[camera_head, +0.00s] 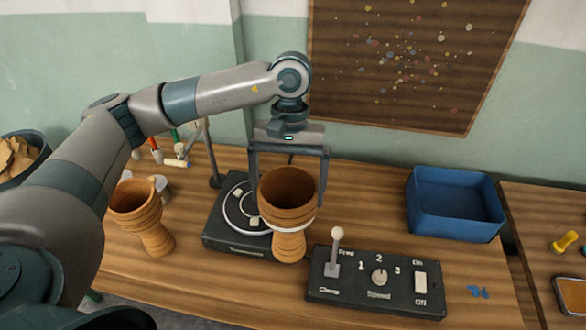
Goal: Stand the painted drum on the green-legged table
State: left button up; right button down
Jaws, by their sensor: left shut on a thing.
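My left gripper (287,200) reaches down from above with one finger on each side of a wooden goblet drum (288,218) and is shut on it. The drum is upright, wide bowl up, and overlaps the front right of a dark turntable unit (222,240); I cannot tell whether its foot touches anything. A second, similar goblet drum (137,205) stands at the left of the wooden workbench (385,225). I see no clear paint on either drum. A small green piece (93,296) shows below the bench's left front edge, possibly a leg. My right gripper is not in view.
A control box (375,283) with a lever and knob sits at the front. A blue bin (455,203) is at the back right, with blue scraps (478,291) before it. Another table (545,215) is at the right.

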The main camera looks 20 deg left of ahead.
aim_at(288, 221)
pick_arm(q)
jog(key=s+m, duration=0.1)
jog(key=s+f+m+y, duration=0.1)
jog(key=m, duration=0.1)
jog(key=shift+s, duration=0.2)
jog(key=shift+a, duration=0.1)
